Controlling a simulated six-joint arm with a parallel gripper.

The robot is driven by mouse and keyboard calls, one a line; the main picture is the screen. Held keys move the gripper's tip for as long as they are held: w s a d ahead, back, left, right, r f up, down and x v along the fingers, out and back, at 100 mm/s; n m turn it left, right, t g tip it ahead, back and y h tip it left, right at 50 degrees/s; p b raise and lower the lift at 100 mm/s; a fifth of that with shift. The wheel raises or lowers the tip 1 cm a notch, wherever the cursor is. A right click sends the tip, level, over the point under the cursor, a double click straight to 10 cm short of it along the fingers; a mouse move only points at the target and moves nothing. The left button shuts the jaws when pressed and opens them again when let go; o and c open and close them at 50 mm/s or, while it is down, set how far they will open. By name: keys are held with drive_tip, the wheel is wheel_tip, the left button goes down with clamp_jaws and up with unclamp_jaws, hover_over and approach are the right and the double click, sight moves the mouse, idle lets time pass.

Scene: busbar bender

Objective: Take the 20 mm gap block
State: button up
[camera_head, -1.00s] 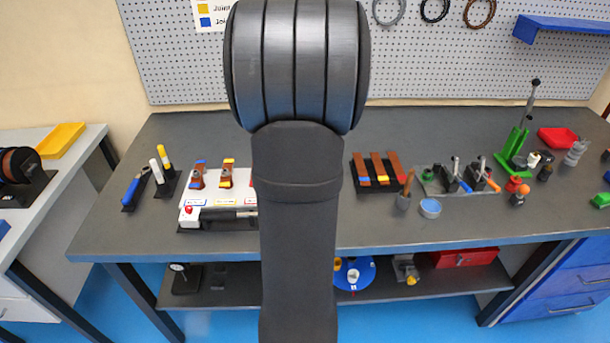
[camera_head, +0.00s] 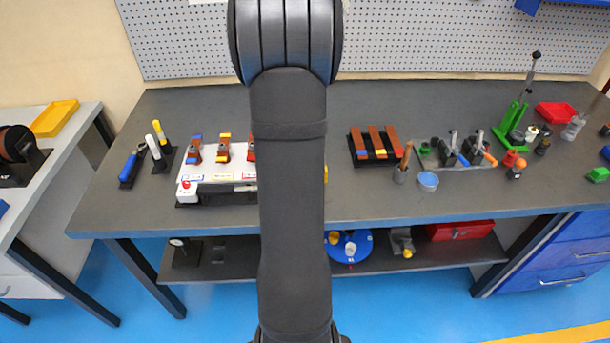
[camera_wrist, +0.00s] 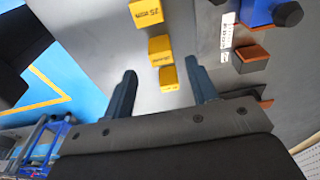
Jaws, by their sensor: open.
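In the wrist view, three yellow blocks stand in a row on the grey bench. The top yellow block (camera_wrist: 146,11) carries black print that looks like an upside-down 25 mm. The middle yellow block (camera_wrist: 160,48) and the lower yellow block (camera_wrist: 169,78) have print too small to read, so I cannot tell which is the 20 mm gap block. My gripper (camera_wrist: 163,88) is open and empty, its two dark fingers apart, with the lower block appearing between the fingertips. In the head view my arm hides the gripper, and only a yellow sliver (camera_head: 325,174) shows beside it.
In the wrist view, a blue-and-black part (camera_wrist: 262,12) and a copper-coloured piece (camera_wrist: 252,56) lie right of the blocks. In the head view, a white board (camera_head: 215,186) with copper pieces stands left of my arm. A black rack (camera_head: 373,147) of copper bars stands right.

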drive_tip(key=shift+w+d+f, duration=0.1)
drive_tip(key=shift+f, duration=1.4)
drive_tip(key=shift+d+f, duration=0.1)
drive_tip(key=shift+f, duration=1.35)
drive_tip(key=c, duration=1)
drive_tip(key=shift+c, duration=0.2)
drive_tip(key=shift+r, duration=0.15)
